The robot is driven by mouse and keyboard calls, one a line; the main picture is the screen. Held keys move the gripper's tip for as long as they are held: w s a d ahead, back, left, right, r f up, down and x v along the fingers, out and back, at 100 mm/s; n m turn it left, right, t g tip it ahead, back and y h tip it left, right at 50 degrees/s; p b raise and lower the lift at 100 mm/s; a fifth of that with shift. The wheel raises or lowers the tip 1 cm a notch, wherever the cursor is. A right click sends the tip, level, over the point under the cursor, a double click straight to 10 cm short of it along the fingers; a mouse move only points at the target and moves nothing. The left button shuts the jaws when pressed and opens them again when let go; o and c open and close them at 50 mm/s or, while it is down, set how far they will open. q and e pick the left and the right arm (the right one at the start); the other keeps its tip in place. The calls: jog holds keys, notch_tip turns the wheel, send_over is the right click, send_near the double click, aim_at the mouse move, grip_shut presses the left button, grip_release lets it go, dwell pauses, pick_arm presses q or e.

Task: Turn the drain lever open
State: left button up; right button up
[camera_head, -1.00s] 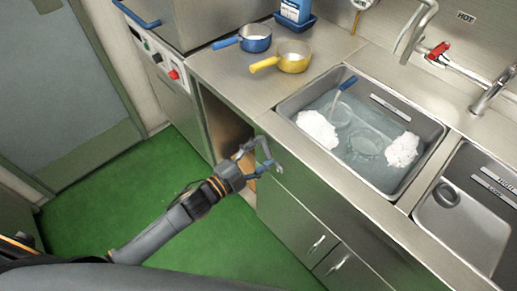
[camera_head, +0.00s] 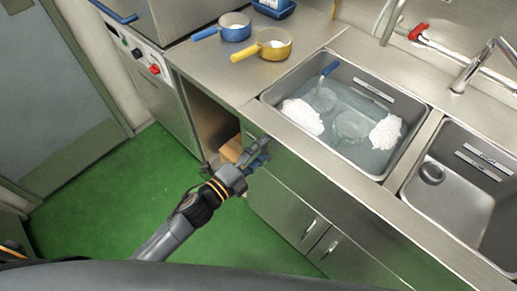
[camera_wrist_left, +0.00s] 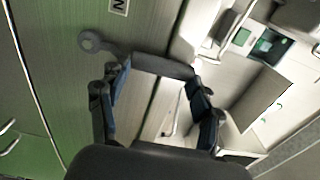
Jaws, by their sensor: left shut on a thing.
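The drain lever (camera_wrist_left: 163,66) is a grey bar with a round ringed end on the cabinet front in the left wrist view. The bar spans between the fingertips of my left gripper (camera_wrist_left: 155,92), which is shut on it. In the head view my left gripper (camera_head: 257,158) is at the cabinet front below the front left corner of the sink (camera_head: 398,168). There the lever is small and mostly hidden by the gripper. The sink holds cloudy water with two white foamy lumps. My right gripper is not in view.
An open cabinet bay (camera_head: 205,125) lies just left of my left gripper. Closed steel doors (camera_head: 290,205) stand to its right. A blue pan (camera_head: 235,28) and a yellow pan (camera_head: 274,44) sit on the counter. The green floor (camera_head: 110,195) is clear.

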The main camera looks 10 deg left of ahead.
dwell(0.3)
pick_arm(q)
jog(key=o, duration=1.7)
jog(key=v, duration=1.2)
